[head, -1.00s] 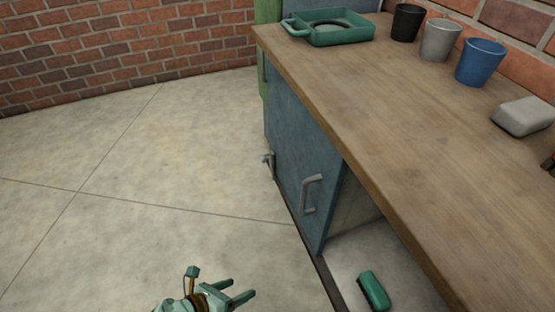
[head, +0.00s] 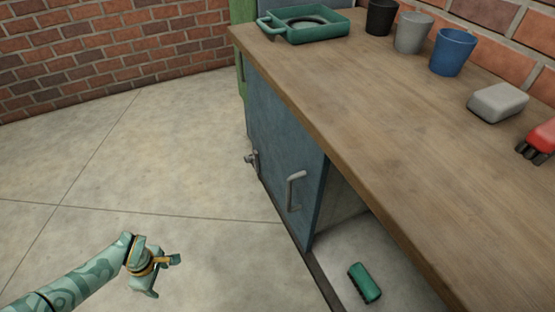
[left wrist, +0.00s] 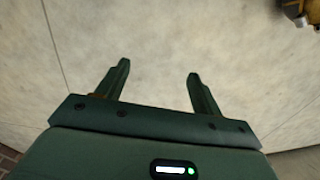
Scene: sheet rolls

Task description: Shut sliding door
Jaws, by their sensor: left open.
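The blue-grey sliding door (head: 275,145) stands under the wooden counter in the head view and covers the far part of the cabinet front. Its grey bar handle (head: 294,190) is near the door's right edge. To the right of that edge the cabinet is open. My left gripper (head: 165,275) is at the lower left over the floor, well apart from the door and handle. In the left wrist view its two fingers (left wrist: 160,85) are spread and empty, with floor beyond them. My right gripper is not in view.
A green brush-like object (head: 364,283) lies inside the open cabinet. A second metal fitting (head: 252,159) sticks out at the door's lower left. The counter (head: 370,110) holds a green tray (head: 348,24), cups, a grey block (head: 497,102) and a red object (head: 542,138). The floor at left is clear.

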